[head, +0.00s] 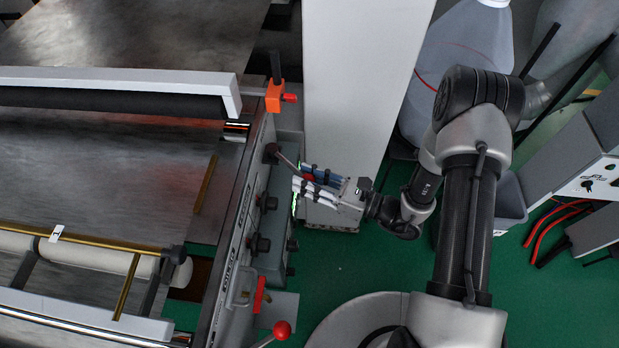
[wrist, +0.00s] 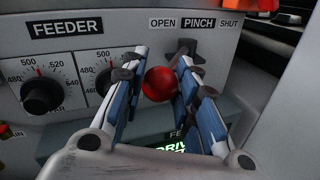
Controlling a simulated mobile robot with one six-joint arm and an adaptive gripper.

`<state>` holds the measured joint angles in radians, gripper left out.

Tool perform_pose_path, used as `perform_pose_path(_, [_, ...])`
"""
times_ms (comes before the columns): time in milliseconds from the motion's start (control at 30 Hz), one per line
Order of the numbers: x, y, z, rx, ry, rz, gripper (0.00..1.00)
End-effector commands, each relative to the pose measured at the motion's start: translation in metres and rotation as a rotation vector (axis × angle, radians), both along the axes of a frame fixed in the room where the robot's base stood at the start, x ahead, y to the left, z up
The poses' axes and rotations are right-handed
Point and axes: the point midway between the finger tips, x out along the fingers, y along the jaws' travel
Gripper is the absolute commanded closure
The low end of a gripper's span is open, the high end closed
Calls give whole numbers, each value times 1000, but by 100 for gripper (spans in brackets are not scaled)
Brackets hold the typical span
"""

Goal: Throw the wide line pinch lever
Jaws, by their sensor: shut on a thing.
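The pinch lever shows in the head view as a short grey rod (head: 286,158) running from a dark pivot on the machine's side into my gripper (head: 301,177). In the wrist view its red ball knob (wrist: 160,84) sits between the two blue-and-white fingers of my gripper (wrist: 162,58), which are shut on it. Above it is the PINCH label (wrist: 196,23), with OPEN on its left and SHUT on its right. The fingers hide part of the lever, and I cannot tell which setting it stands at.
A FEEDER panel with dials (wrist: 42,92) lies left of the knob in the wrist view. Another red-ball lever (head: 281,329), a red handle (head: 260,294) and an orange clamp (head: 275,95) are along the machine's side. A pale column (head: 360,70) stands close behind my gripper. Green floor (head: 365,265) is open nearby.

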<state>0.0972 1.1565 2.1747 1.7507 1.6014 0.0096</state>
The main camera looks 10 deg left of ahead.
Motion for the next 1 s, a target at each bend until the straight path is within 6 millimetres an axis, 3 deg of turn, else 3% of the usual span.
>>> perform_pose_path(667, [-1,2,4,9,-5,8,100])
perform_pose_path(700, [-1,2,4,9,-5,8,72])
perform_pose_path(1000, [0,1,4,9,-7,5,52])
